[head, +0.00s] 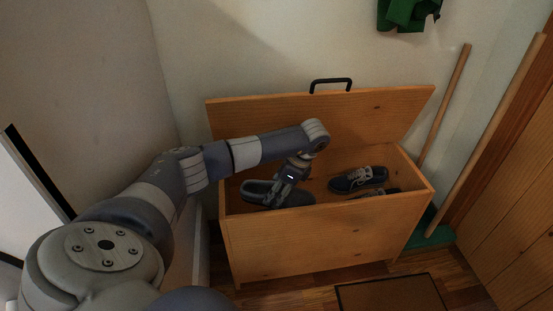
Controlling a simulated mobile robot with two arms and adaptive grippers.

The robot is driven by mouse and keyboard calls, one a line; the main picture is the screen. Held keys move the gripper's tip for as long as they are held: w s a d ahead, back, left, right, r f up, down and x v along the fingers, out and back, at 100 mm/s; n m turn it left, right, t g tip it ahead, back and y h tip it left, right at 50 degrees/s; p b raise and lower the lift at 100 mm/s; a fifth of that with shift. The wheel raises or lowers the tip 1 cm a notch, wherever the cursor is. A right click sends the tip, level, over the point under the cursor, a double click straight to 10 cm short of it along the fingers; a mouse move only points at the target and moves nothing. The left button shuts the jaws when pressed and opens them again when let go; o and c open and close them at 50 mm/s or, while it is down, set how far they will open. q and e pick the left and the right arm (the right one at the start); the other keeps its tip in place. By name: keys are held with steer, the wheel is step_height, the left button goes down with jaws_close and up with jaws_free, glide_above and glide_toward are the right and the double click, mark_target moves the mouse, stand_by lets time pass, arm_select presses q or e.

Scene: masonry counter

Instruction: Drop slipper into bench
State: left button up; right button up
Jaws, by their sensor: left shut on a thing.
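The wooden bench (310,243) stands against the wall with its lid (360,115) raised and leaning back. My left gripper (283,188) reaches over the bench's opening and is shut on a dark slipper (259,190). The slipper has a grey inside and shows at the left part of the opening, behind the front wall's upper edge. I cannot tell whether it touches the bench's floor. My right gripper is not in view.
A dark shoe with pale laces (358,179) lies inside the bench on the right, with part of another shoe (378,193) in front of it. Wooden poles (445,105) lean at the right. A brown mat (392,294) lies on the floor in front.

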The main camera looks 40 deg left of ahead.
arm_select(q)
steer(key=shift+f+b, duration=0.5)
steer(key=shift+f, duration=1.3)
steer(key=shift+f, duration=0.35)
steer(key=o, duration=0.9)
steer(key=shift+o, duration=0.2)
